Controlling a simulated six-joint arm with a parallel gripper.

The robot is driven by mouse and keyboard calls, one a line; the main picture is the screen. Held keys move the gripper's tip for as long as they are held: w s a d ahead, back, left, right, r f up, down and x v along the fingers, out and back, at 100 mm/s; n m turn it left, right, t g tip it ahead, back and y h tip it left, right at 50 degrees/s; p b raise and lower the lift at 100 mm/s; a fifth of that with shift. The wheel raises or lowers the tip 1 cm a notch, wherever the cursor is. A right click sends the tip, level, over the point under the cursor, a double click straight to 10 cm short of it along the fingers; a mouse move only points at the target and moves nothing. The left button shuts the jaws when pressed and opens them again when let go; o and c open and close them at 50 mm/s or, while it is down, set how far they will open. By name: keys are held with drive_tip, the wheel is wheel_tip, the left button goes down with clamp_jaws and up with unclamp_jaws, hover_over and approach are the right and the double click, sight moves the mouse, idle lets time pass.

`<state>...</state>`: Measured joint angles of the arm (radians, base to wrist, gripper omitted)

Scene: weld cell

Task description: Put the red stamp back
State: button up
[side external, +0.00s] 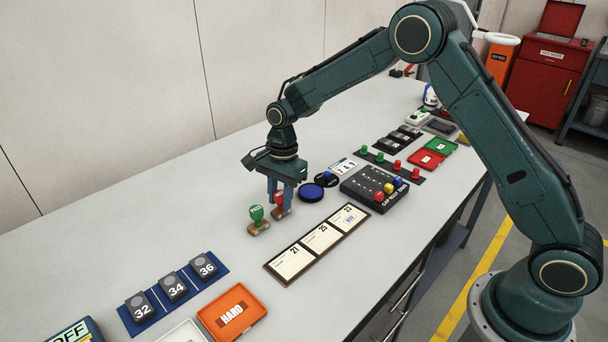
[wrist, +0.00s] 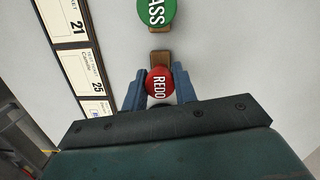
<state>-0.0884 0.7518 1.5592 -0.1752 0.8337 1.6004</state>
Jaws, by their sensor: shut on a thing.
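The red stamp (side external: 280,200) has a round red knob on a wooden base. My gripper (side external: 281,195) is shut on it with its fingers pointing down. The green knob is cut off at the top of the wrist view (wrist: 154,12).
A blue round pad (side external: 312,192) lies to the right. A three-card holder (side external: 318,245) lies in front. A black button box (side external: 373,187) and a dark strip with green and red knobs (side external: 391,164) lie farther right. The bench (side external: 190,215) is bare to the left.

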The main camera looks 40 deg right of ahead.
drive_tip(key=shift+f, duration=0.2)
drive_tip(key=o, duration=0.8)
drive_tip(key=shift+r, duration=0.1)
drive_tip(key=shift+w+d+r, duration=0.1)
drive_tip(key=shift+d+r, duration=0.15)
drive_tip(key=shift+r, duration=1.75)
drive_tip(key=shift+s+d+r, duration=0.1)
drive_tip(key=shift+d+r, duration=0.1)
drive_tip(key=shift+r, duration=1.85)
drive_tip(key=shift+w+d+r, duration=0.1)
drive_tip(key=shift+d+r, duration=0.15)
drive_tip(key=shift+r, duration=1.75)
